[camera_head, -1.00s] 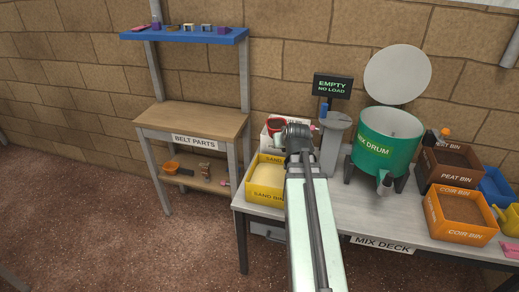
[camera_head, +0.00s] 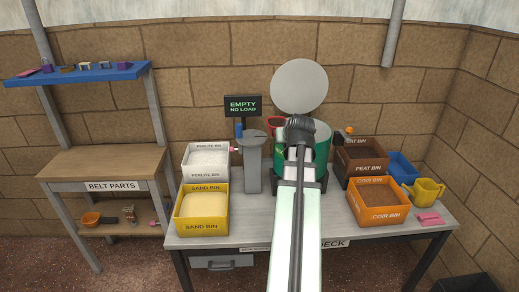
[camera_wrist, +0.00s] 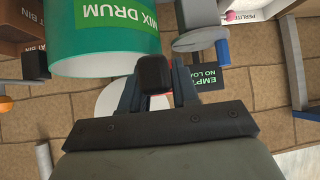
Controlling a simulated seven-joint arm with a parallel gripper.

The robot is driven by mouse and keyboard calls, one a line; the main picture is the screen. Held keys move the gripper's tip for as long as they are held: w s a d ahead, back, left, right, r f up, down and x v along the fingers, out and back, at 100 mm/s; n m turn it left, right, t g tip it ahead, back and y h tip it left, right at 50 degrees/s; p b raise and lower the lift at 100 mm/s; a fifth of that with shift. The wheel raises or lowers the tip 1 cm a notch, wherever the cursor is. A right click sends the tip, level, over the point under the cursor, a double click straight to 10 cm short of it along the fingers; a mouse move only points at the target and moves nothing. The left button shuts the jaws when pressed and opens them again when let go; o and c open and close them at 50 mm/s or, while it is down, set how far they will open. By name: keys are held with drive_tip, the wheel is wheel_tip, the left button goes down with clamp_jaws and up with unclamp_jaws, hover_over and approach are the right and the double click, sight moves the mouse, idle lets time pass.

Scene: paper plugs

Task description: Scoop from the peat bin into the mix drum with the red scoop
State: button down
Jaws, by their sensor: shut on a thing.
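My gripper (camera_head: 299,128) is in front of the green mix drum (camera_head: 323,142), which it and my arm partly hide. It is shut on the red scoop (camera_head: 275,121), whose red bowl shows just left of the gripper. In the wrist view the dark handle of the scoop sits between the fingers (camera_wrist: 154,88), and the drum (camera_wrist: 100,40) is close by. The scoop's contents cannot be seen. The brown peat bin (camera_head: 362,167) stands right of the drum, apart from the scoop.
The orange coir bin (camera_head: 378,215), blue container (camera_head: 402,168) and yellow can (camera_head: 427,190) are on the right. The white perlite bin (camera_head: 206,175) and yellow sand bin (camera_head: 201,226) are left. A grey post (camera_head: 253,165) and sign (camera_head: 243,106) stand left of the drum. A pale disc (camera_head: 299,87) rises behind it.

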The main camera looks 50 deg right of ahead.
drive_tip(key=s+d+r+m+t+y, duration=0.1)
drive_tip(key=s+d+m+t+y, duration=0.2)
drive_tip(key=s+d+m+t, duration=0.3)
drive_tip(key=d+m+t, duration=0.3)
drive_tip(key=m+t, duration=0.3)
drive_tip(key=m, duration=0.2)
drive_tip(key=shift+d+r+m+y, duration=0.15)
drive_tip(key=shift+r+m+y, duration=0.15)
drive_tip(key=shift+r+y, duration=0.1)
idle(1.3)
idle(0.3)
